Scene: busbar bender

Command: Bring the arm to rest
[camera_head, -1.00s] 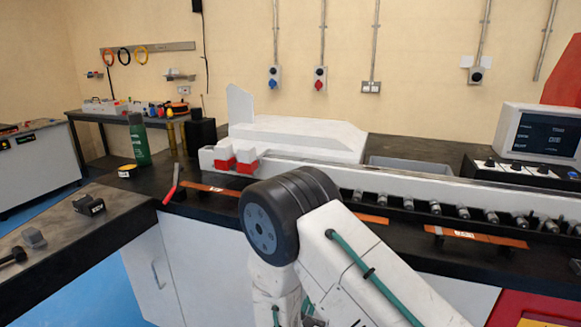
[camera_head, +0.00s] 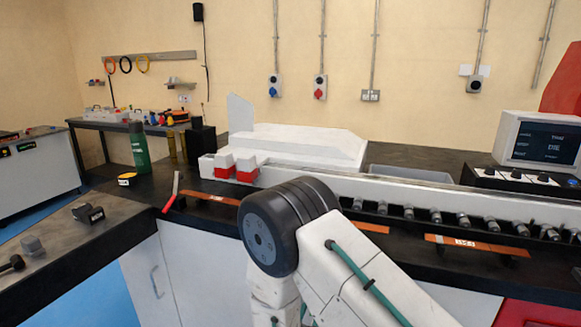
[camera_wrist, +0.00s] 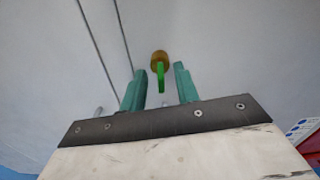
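My arm rises in front of the bench in the head view, with its dark round joint (camera_head: 285,225) and white links at the lower middle. My gripper is not visible in the head view. In the wrist view my gripper (camera_wrist: 159,88) shows two teal fingers apart, with a gap between them. A small green piece with a brown-gold round end (camera_wrist: 160,58) shows in that gap, against a pale surface. I cannot tell how far it is from the fingers. Nothing is seen clamped.
Behind my arm is a dark bench with a white machine (camera_head: 295,145), red-and-white blocks (camera_head: 236,168), copper strips (camera_head: 477,246) and a monitor (camera_head: 543,140). A green bottle (camera_head: 140,148) stands at left. Blue floor (camera_head: 95,285) shows at lower left.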

